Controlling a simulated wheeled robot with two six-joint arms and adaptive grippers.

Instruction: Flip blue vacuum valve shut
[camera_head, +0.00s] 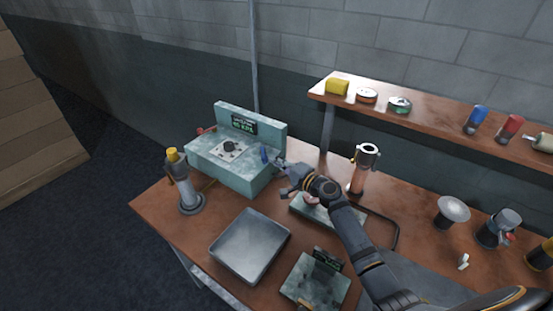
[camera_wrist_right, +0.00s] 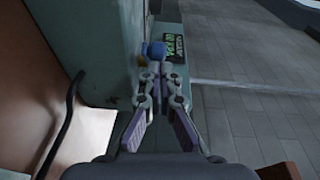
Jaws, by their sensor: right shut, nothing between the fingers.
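The blue valve handle (camera_head: 264,153) stands upright at the right end of the pale green vacuum unit (camera_head: 225,175), which has a dial and a lit display on its back panel. My right gripper (camera_head: 279,164) is just right of the handle, pointing at it. In the right wrist view the blue handle (camera_wrist_right: 156,50) shows as a round blue end just beyond my shut, empty fingertips (camera_wrist_right: 159,68). I cannot tell whether they touch it. My left gripper is not in view.
A metal tray (camera_head: 250,245) lies in front of the unit. A yellow-topped cylinder (camera_head: 183,180) stands at the left and a clear tube (camera_head: 362,168) behind my right arm. A raised shelf (camera_head: 440,110) holds several small items. The table's left edge is close to the unit.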

